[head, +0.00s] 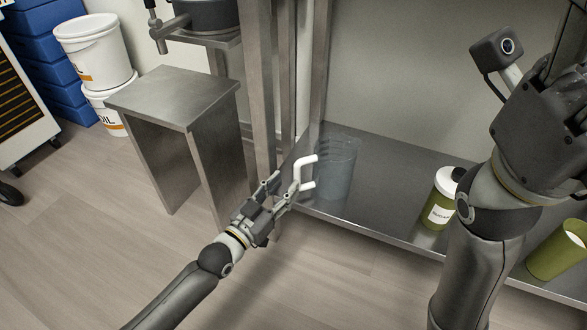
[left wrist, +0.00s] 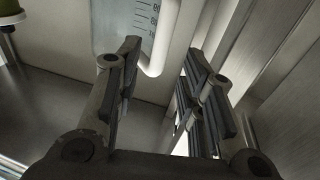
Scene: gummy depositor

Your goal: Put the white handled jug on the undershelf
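The jug (head: 338,170) is see-through, with a white handle (head: 305,172) facing left. It appears upright on the left end of the metal undershelf (head: 385,185); its base contact is hard to make out. My left gripper (head: 284,186) is beside the handle, its fingers apart. In the left wrist view, the white handle (left wrist: 157,45) shows between and beyond the fingers of the open left gripper (left wrist: 162,58), and the jug's measuring marks (left wrist: 142,18) show behind. My right gripper (head: 545,130) is at the right; its fingertips cannot be made out.
Metal posts (head: 285,80) rise near the left gripper. A metal stand (head: 175,95) and white buckets (head: 95,50) are at left. The floor in front is clear.

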